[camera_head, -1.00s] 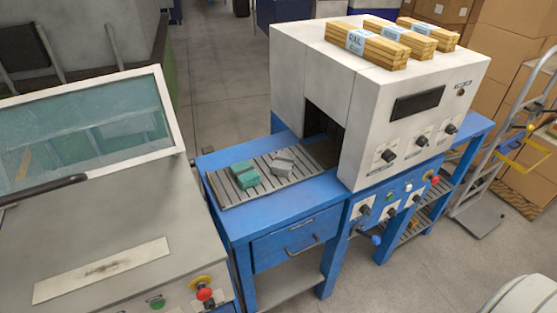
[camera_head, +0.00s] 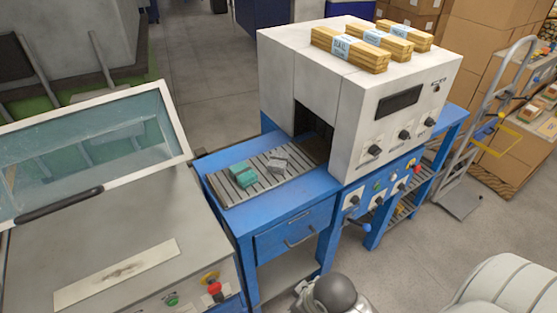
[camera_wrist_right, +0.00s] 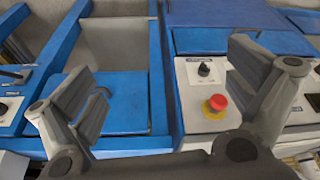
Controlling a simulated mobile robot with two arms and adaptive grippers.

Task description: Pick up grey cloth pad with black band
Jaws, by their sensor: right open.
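The grey cloth pad (camera_head: 278,164) lies on the slatted bed (camera_head: 262,186) in front of the white machine's opening, in the head view. A black band on it is too small to make out clearly. A green pad (camera_head: 243,174) lies just left of it, close by. My right gripper (camera_wrist_right: 165,75) is open and empty in the right wrist view, fingers wide apart above blue framework and a red button. The grey pad does not show in that view. My left gripper is not in view.
The white machine (camera_head: 330,95) stands right of the pads, with banded wood bundles (camera_head: 350,50) on top. A grey cabinet with a raised glass lid (camera_head: 100,150) stands at left. A hand truck (camera_head: 480,130) and boxes (camera_head: 480,40) are at right.

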